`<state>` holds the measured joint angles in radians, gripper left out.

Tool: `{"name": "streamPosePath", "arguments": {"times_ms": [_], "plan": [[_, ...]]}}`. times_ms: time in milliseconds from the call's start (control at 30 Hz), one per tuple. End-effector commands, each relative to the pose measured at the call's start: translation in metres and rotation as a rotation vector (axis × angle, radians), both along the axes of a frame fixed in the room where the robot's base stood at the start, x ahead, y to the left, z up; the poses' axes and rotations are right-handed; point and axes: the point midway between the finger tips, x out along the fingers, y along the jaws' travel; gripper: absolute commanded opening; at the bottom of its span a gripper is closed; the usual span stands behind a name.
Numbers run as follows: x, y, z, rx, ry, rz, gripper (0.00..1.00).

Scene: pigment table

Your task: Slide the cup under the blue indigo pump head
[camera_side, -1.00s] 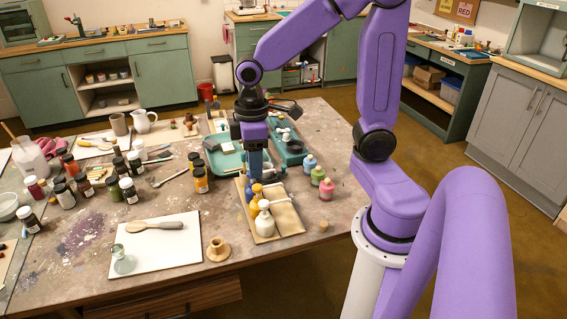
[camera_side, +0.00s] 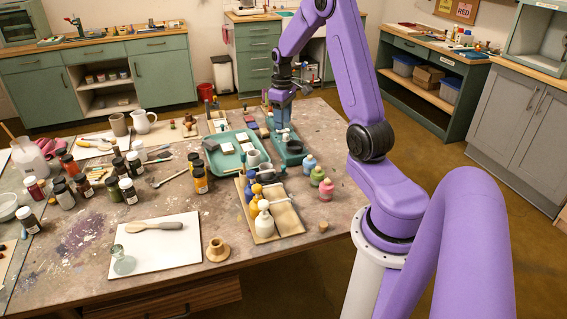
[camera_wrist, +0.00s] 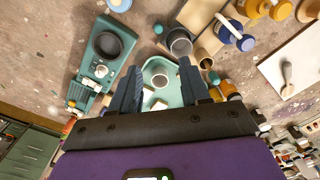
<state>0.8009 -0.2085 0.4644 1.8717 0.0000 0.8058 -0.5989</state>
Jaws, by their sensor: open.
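A small grey cup (camera_side: 253,158) stands at the near end of the teal tray, just behind the pump board. My gripper (camera_side: 284,140) is behind and right of the cup, beside the teal tray. In the wrist view my gripper (camera_wrist: 160,72) has its fingers apart with nothing held; the cup is beyond the fingertips.
The pump board (camera_side: 287,219) has a bare strip right of the bottles. A teal scale (camera_wrist: 103,65) with a dark round pan is close to my gripper. The teal tray (camera_side: 211,167) holds pale blocks. Several bottles, including a pink one (camera_side: 326,190), stand right of the board.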

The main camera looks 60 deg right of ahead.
Motion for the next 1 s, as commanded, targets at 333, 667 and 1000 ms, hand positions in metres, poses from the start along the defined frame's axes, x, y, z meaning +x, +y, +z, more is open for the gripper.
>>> {"name": "streamPosePath", "arguments": {"times_ms": [333, 667, 1000], "plan": [[-0.002, -0.003, -0.038, 0.003, 0.004, -0.007, 0.46], [-0.002, -0.003, -0.099, 0.003, 0.004, -0.007, 0.46], [-0.002, -0.003, -0.153, 0.001, 0.002, -0.006, 0.46]]}}
